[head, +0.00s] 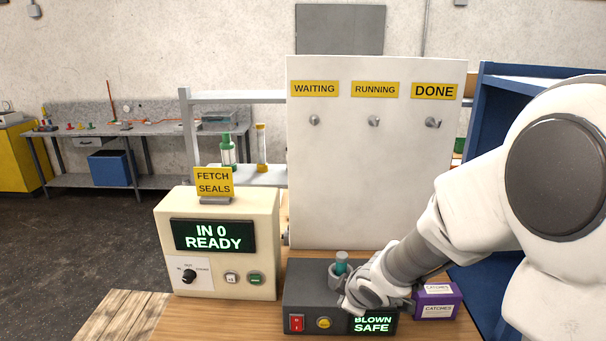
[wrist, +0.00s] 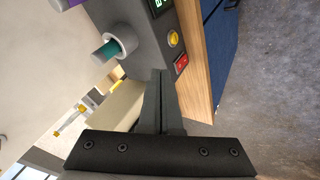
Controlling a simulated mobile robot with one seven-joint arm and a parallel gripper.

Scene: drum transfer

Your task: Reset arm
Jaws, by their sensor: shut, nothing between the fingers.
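My arm reaches in from the right of the head view, and my gripper (wrist: 161,100) is at the dark grey control box (head: 300,290). In the wrist view the fingers are together with nothing between them. In the head view my wrist covers part of the box and the fingertips cannot be made out. The box has a red switch (head: 297,323), a yellow button (head: 324,323) and a green display reading "BLOWN SAFE" (head: 372,324). A teal-topped vial (head: 341,262) stands upright in a grey holder on the box; it also shows in the wrist view (wrist: 106,51).
A cream machine (head: 215,285) reading "IN 0 READY" stands left of the box, with a "FETCH SEALS" sign on top. A purple carton (head: 437,300) is close right of my wrist. A white board (head: 375,190) with three hooks rises behind. A blue cabinet (head: 482,120) stands right.

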